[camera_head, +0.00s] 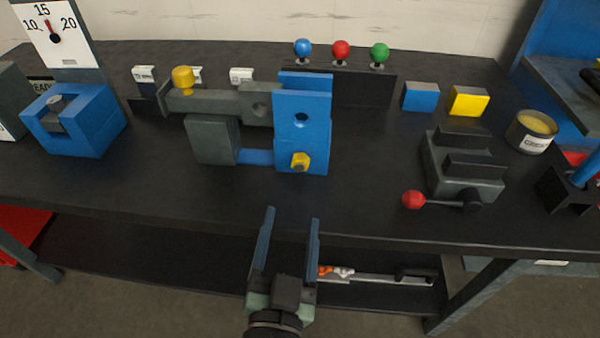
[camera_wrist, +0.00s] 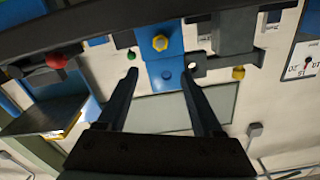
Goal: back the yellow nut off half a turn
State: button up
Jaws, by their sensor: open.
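The yellow nut (camera_head: 300,162) sits low on the front face of the blue upright bracket (camera_head: 303,101). A dark bolt end shows at its centre. In the wrist view the nut (camera_wrist: 160,42) appears on the blue bracket (camera_wrist: 168,72), upper middle, between the lines of my fingers. My gripper (camera_head: 292,214) is open and empty, in front of the bench's front edge, below and apart from the nut. Its two fingers also show in the wrist view (camera_wrist: 160,82), spread wide with nothing between them.
A grey bar with a yellow knob (camera_head: 182,79) extends left from the bracket. A grey vise (camera_head: 462,165) with a red-ended handle (camera_head: 413,199) stands right. A blue block (camera_head: 74,119) stands left. The black bench top (camera_head: 370,190) is clear just right of the bracket.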

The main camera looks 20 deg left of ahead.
aim_at(301, 163)
jog(key=p+x, duration=0.4)
jog(key=x, duration=0.7)
jog(key=shift+a+f, duration=0.1)
jog(key=shift+f, duration=0.05)
jog(key=shift+w+a+f, duration=0.15)
jog(key=shift+w+f, duration=0.05)
jog(key=shift+w, duration=0.55)
grip_shut()
